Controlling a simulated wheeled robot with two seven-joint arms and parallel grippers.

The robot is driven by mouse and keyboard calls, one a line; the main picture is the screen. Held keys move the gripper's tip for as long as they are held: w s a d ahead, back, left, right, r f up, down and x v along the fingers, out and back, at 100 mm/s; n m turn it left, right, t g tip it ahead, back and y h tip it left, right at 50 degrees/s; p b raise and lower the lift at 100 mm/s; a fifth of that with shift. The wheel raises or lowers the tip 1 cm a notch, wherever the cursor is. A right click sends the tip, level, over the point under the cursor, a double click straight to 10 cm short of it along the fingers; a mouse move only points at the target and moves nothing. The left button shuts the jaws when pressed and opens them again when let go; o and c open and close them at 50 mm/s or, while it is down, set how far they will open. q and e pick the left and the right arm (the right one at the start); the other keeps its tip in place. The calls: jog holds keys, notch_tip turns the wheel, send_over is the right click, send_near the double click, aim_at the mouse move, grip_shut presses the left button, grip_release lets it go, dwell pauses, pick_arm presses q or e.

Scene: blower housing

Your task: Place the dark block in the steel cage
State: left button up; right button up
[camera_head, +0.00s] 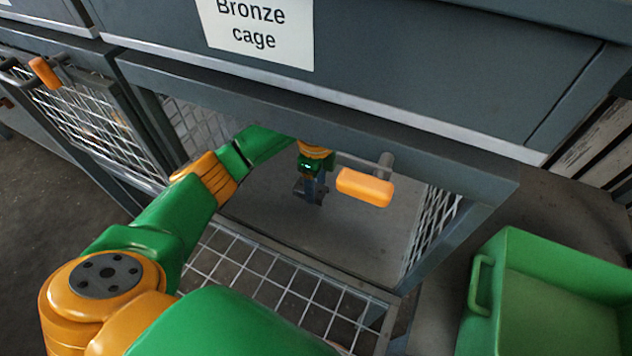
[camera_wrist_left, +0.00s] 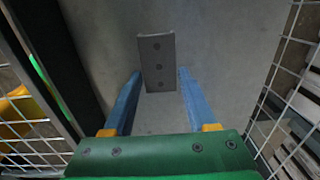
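A dark grey block (camera_head: 300,194) with small round marks lies inside the cage under the "Bronze cage" label. It also shows in the left wrist view (camera_wrist_left: 157,62). My left arm reaches through the cage opening. My left gripper (camera_head: 313,190) points down at the block. In the left wrist view its blue fingers (camera_wrist_left: 160,76) are apart, one on each side of the block's near end; a small gap shows at the right finger. I cannot tell how high the fingertips are above the floor. My right gripper is not in view. No steel cage label is visible.
The bronze cage label (camera_head: 250,30) is on the panel above the opening. A lowered mesh door (camera_head: 300,290) lies in front, and an orange handle (camera_head: 365,187) shows by the opening. Mesh walls flank the gripper. A green bin (camera_head: 560,310) stands at right; another mesh door (camera_head: 90,120) is at left.

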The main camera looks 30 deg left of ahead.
aim_at(316, 190)
pick_arm(q)
jog(key=shift+o, duration=1.3)
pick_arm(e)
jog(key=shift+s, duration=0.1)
pick_arm(q)
jog(key=shift+r, duration=0.4)
notch_tip(316, 190, up, 8)
jog(key=p, duration=0.2)
jog(key=shift+p, duration=0.4)
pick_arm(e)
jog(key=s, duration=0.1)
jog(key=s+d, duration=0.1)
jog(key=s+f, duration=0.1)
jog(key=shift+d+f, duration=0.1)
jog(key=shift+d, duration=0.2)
